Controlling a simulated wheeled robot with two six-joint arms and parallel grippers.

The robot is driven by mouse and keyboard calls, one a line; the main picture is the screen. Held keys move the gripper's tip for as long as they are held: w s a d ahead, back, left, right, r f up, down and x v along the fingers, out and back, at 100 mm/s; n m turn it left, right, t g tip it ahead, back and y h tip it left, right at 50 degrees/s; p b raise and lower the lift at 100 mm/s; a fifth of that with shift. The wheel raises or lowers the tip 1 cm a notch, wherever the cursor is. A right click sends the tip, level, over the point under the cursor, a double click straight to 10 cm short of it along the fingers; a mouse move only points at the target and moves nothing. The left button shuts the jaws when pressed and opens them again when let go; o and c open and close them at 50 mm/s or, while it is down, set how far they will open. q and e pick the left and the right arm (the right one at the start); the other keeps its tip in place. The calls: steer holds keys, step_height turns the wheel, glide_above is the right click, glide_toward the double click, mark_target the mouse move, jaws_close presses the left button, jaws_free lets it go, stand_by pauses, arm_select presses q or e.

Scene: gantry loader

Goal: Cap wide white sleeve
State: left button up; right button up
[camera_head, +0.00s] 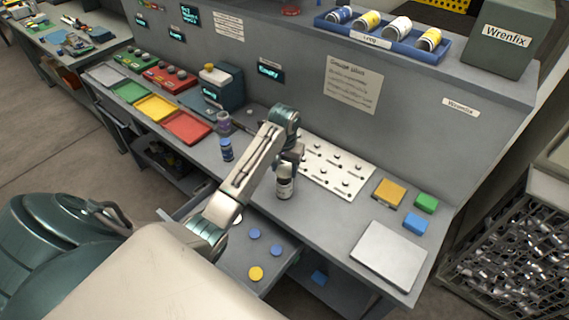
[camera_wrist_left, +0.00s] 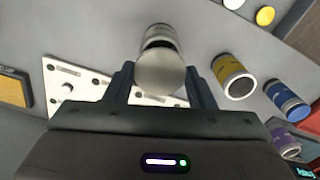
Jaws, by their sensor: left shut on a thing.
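The white sleeve (camera_head: 285,188) stands on the bench in the head view, directly below my left gripper (camera_head: 287,158). In the left wrist view my left gripper (camera_wrist_left: 160,85) is shut on a pale round cap (camera_wrist_left: 160,74). The white sleeve (camera_wrist_left: 157,34) shows just beyond the cap, with a dark band between them. I cannot tell whether the cap touches the sleeve. The cap hides the sleeve's top. My right gripper is not in view.
A blue sleeve (camera_head: 227,150) and a purple one (camera_head: 223,122) stand left of my arm; a yellow sleeve (camera_wrist_left: 233,77) shows in the wrist view. A white pegged board (camera_head: 335,168) lies right. The open drawer (camera_head: 240,258) holds several discs. A rack (camera_head: 385,42) sits on the shelf.

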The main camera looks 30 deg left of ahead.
arm_select(q)
steer(key=shift+f, duration=1.5)
steer(key=shift+s+f, duration=0.1)
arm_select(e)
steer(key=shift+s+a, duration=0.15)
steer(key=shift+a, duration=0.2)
arm_select(q)
steer(key=o, duration=1)
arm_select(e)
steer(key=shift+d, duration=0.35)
